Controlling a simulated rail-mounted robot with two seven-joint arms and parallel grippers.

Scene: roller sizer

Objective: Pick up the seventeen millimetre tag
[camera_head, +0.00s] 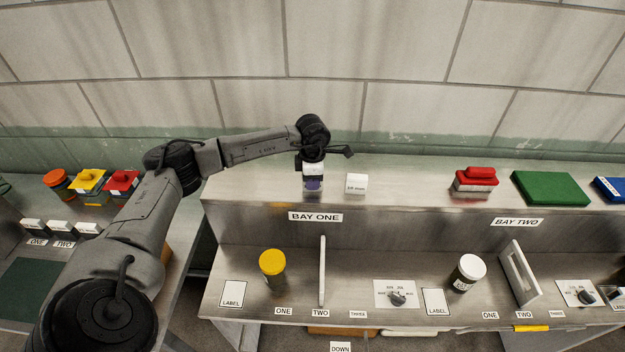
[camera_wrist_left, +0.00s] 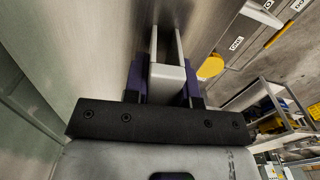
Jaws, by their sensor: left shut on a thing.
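My left gripper (camera_head: 313,184) reaches down onto the raised steel shelf just behind the BAY ONE label. In the left wrist view its purple-padded fingers (camera_wrist_left: 166,88) are shut on a white block-like tag (camera_wrist_left: 167,76). No marking on this held tag can be read, and in the head view the gripper mostly hides it. I cannot tell whether it touches the shelf. Another white tag (camera_head: 356,184) with small black print stands on the shelf just to the right of the gripper, apart from it; its print is too small to read surely. My right gripper is in neither view.
A red-topped block (camera_head: 476,179) and a green slab (camera_head: 551,189) lie further right on the shelf. Below stand a yellow-lidded jar (camera_head: 273,268), an upright white plate (camera_head: 322,270) and a white-lidded jar (camera_head: 468,272). The wall is close behind.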

